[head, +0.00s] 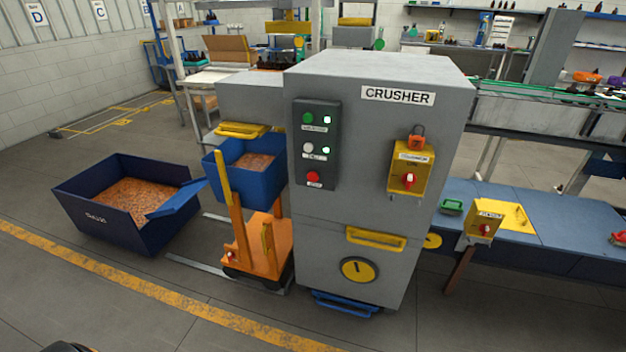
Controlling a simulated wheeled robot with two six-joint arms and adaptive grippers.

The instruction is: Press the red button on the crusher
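The crusher (386,136) is a tall grey cabinet in the middle of the head view, with a "CRUSHER" label on its upper front. A dark control panel (331,151) is on the left of its front face. The red button (313,177) is the lowest on this panel, below a green button (308,118) and a white button (308,147). A yellow box with a red switch (409,179) is on the right of the same face. Neither gripper shows in the view.
A blue bin (258,190) on an orange lifter (262,254) stands left of the crusher. A larger dark blue bin (101,207) with brown fragments sits on the floor further left. A blue table (560,222) is at right. The floor in front is clear.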

